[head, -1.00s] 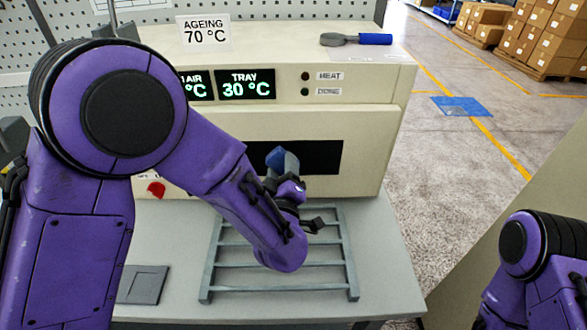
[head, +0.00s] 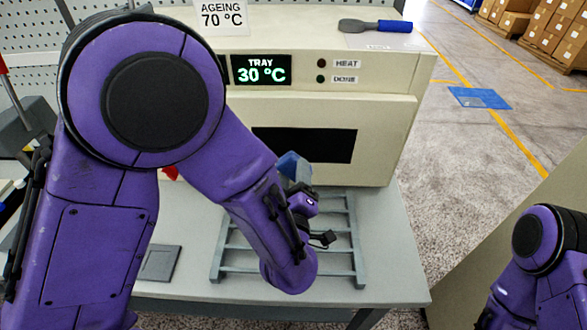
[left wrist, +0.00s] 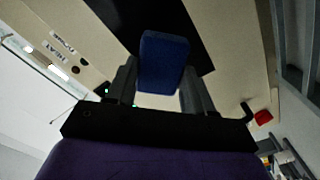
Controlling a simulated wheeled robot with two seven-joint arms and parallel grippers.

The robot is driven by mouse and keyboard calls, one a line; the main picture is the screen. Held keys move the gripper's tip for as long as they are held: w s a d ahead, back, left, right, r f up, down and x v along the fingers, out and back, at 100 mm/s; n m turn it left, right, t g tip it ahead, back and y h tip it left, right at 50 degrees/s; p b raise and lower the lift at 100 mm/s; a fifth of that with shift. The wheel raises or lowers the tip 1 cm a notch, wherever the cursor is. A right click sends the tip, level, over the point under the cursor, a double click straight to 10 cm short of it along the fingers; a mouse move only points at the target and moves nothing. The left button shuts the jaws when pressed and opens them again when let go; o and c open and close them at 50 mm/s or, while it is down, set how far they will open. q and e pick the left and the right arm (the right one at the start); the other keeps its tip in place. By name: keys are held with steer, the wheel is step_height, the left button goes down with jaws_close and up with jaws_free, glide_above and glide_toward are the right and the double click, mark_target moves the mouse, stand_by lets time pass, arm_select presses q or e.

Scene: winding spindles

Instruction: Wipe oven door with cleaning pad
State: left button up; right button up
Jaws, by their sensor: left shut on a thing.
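The oven door (head: 385,150) is a cream panel with a dark window (head: 335,146), upright on the front of the oven. My left gripper (head: 298,178) is shut on the blue cleaning pad (head: 287,163), in front of the window's lower edge. The left wrist view shows the pad (left wrist: 163,62) between the two fingers of the left gripper (left wrist: 160,76), with the dark window (left wrist: 200,25) and cream door behind it. I cannot tell whether the pad touches the door. My right gripper is out of view; only part of my right arm shows at the lower right.
A grey slatted rack (head: 352,235) lies on the bench (head: 395,260) below the door, under my left forearm. A blue-handled tool (head: 376,26) lies on the oven top. A grey plate (head: 160,262) lies on the bench left of the rack.

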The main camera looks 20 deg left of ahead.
arm_select(q)
steer(key=shift+p+v, duration=0.3)
steer(key=shift+v, duration=1.25)
steer(key=shift+w, duration=0.1)
